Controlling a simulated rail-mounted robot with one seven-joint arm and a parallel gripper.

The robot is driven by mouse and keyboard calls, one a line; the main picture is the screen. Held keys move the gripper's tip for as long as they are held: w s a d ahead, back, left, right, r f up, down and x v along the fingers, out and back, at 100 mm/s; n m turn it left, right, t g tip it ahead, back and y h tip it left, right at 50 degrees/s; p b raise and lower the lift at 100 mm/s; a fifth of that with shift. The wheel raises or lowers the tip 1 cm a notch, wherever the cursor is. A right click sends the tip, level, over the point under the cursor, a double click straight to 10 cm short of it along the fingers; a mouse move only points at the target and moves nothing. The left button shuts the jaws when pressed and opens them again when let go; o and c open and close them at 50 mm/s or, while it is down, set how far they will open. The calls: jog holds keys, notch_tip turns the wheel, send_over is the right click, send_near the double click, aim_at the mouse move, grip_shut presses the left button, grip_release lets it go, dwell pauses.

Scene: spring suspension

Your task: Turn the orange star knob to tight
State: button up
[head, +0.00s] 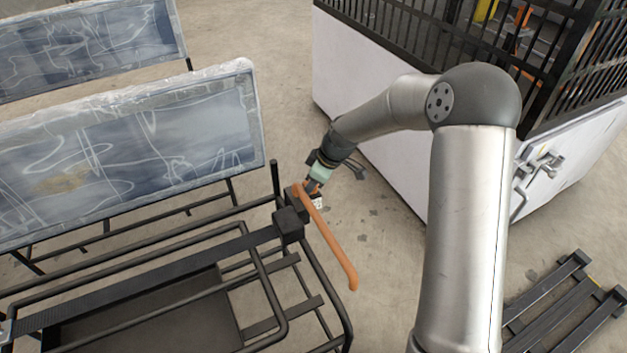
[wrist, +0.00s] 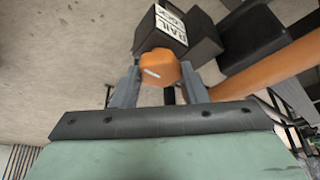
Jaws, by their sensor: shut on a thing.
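The orange star knob (wrist: 158,66) sits between my two fingers in the wrist view, with a small pale mark on its face. My gripper (wrist: 159,80) is shut on it, one grey finger on each side. Behind the knob is a black block with a white label (wrist: 171,31) reading "RAIL LOCK". In the head view my gripper (head: 313,187) reaches down to the end of the black frame, where the knob is mostly hidden by the gripper and the orange bar. I cannot tell how tight the knob is.
A long orange bar (head: 330,243) slants past the knob; it also shows in the wrist view (wrist: 268,75). A black tubular frame (head: 262,283) fills the lower left. Plastic-wrapped panels (head: 130,150) stand at left, a white caged cabinet (head: 375,85) behind my arm.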

jog(key=shift+m+t, duration=0.4)
jog(key=shift+m, duration=0.4)
jog(key=o, duration=1)
jog(key=shift+c, duration=0.2)
jog(key=shift+s, duration=0.1)
jog(key=shift+a, duration=0.1)
jog(key=p+v, duration=0.4)
jog(key=v, duration=0.4)
jog(key=shift+m+p, duration=0.3)
